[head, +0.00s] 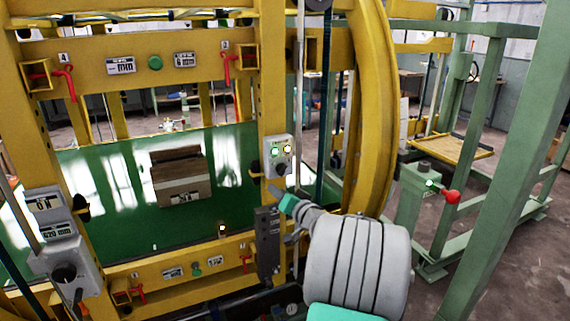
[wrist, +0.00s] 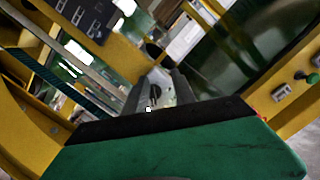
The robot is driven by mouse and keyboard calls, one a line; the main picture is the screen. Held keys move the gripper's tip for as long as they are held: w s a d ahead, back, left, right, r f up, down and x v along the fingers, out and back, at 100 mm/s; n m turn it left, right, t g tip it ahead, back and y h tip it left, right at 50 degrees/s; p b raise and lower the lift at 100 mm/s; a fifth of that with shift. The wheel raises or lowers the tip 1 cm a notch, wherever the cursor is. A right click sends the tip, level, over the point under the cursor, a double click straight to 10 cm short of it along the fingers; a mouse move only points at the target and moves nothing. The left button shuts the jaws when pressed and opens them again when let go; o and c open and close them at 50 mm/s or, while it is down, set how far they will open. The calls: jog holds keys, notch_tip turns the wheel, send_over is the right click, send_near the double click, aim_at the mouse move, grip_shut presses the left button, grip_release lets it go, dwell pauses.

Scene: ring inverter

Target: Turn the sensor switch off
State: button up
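A small white control box (head: 279,157) with lit green and yellow lights and a dark knob is mounted on the yellow post in the head view. I cannot read its label, so I cannot tell for sure that it is the sensor switch. My gripper (head: 278,194) is just below this box in the head view. In the wrist view my gripper (wrist: 159,90) shows two dark fingers apart, with a whitish part with a dark detail (wrist: 157,86) seen between them. Contact cannot be made out. Nothing is seen held.
A dark grey box (head: 267,243) is on the post below my gripper. A grey box with a black knob (head: 66,270) stands at lower left. The yellow ring (head: 373,110) rises close to the right of my arm.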

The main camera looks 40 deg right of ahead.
jog(key=m+t+h, duration=0.1)
jog(key=m+h, duration=0.1)
send_near(285, 171)
jog(key=w, duration=0.1)
jog(key=p+x, duration=0.3)
jog(key=x, duration=0.5)
jog(key=shift+c, duration=0.2)
grip_shut()
jog(key=shift+f, duration=0.1)
